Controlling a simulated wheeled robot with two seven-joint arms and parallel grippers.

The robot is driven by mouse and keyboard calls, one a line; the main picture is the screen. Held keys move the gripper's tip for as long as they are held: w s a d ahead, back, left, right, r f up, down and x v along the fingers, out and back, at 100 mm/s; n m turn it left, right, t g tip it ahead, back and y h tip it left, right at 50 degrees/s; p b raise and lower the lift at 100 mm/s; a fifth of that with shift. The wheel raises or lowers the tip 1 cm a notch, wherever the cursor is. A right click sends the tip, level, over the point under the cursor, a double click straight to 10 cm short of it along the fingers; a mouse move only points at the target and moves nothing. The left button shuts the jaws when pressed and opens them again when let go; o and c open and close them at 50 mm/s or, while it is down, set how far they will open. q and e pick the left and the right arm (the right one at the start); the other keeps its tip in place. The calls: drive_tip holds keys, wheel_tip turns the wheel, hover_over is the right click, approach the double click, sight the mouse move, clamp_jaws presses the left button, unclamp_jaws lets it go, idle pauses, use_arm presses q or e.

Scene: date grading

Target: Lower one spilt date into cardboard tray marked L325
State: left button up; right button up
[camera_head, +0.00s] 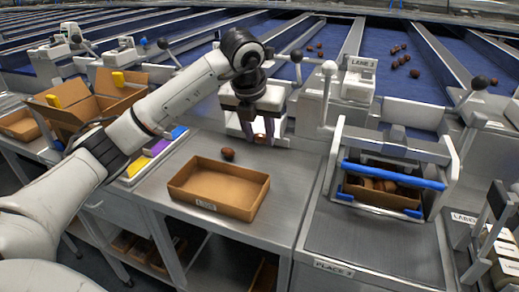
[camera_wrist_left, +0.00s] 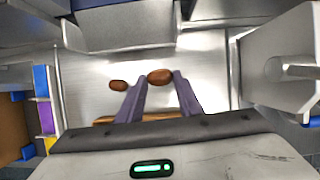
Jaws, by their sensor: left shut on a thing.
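The open cardboard tray (camera_head: 205,204) sits empty on the steel bench, with a small label on its front wall that is too small to read surely. My left gripper (camera_head: 260,135) is beyond the tray's back right side, pointing down, shut on a brown date (camera_head: 260,138). The held date (camera_wrist_left: 160,77) shows between the fingertips in the left wrist view. Another date (camera_head: 228,153) lies on the bench just behind the tray; it also shows in the wrist view (camera_wrist_left: 118,85). My right gripper is not in view.
At right, a filled tray (camera_head: 380,201) stands under a frame with a blue bar (camera_head: 393,175). Lane machinery with a lever (camera_head: 328,95) stands behind the bench. Cardboard boxes (camera_head: 60,125) and coloured blocks (camera_head: 158,146) are at left. More dates (camera_head: 400,58) lie on blue lanes.

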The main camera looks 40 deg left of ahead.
sight(260, 134)
use_arm(q)
drive_tip(key=v, duration=0.4)
drive_tip(key=shift+w+a+r, duration=0.15)
drive_tip(key=shift+a+r, duration=0.05)
drive_tip(key=shift+r, duration=0.2)
drive_tip(key=s+b, duration=0.1)
drive_tip(key=s, duration=0.4)
drive_tip(key=s+f+b, duration=0.1)
drive_tip(key=s+b, duration=0.1)
drive_tip(key=s, duration=0.4)
drive_tip(key=s+b, duration=0.2)
drive_tip(key=s, duration=0.4)
drive_tip(key=shift+s+a+f, duration=0.15)
drive_tip(key=shift+s+f, duration=0.05)
drive_tip(key=shift+f, duration=0.05)
drive_tip(key=shift+s+f+b, duration=0.2)
drive_tip(key=shift+s+b, duration=0.4)
drive_tip(key=shift+s, duration=0.15)
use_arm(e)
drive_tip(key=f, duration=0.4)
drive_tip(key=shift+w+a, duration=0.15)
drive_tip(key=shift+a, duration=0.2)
use_arm(q)
drive_tip(key=shift+w, duration=0.1)
drive_tip(key=shift+w+a, duration=0.1)
drive_tip(key=shift+w, duration=0.25)
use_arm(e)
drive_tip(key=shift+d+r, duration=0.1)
